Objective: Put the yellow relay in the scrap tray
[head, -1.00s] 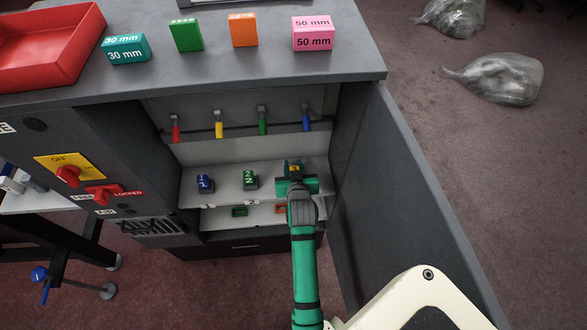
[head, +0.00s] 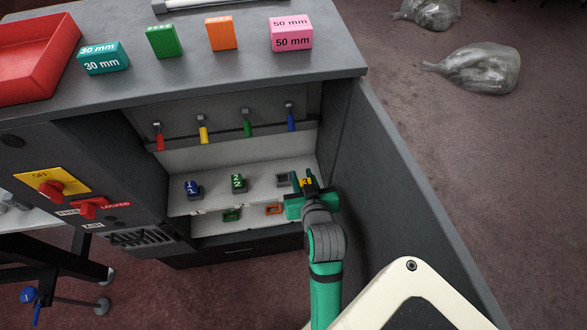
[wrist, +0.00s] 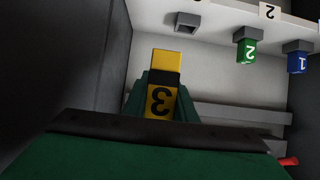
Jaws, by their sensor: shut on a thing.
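The yellow relay (head: 306,182), marked 3, is between the fingers of my gripper (head: 308,187), which is shut on it. In the wrist view the relay (wrist: 162,98) sticks out past the green fingers, clear of the shelf. The empty grey socket (head: 283,180) is to its left in the head view; it also shows in the wrist view (wrist: 187,18). A red tray (head: 32,62), probably the scrap tray, stands on the cabinet top at the upper left, partly cut off by the frame.
A blue relay (head: 193,188) and a green relay (head: 238,182) sit on the same shelf. Several coloured levers (head: 203,128) hang above. The open cabinet door (head: 405,190) is close on the right. Coloured blocks (head: 291,34) stand on the cabinet top.

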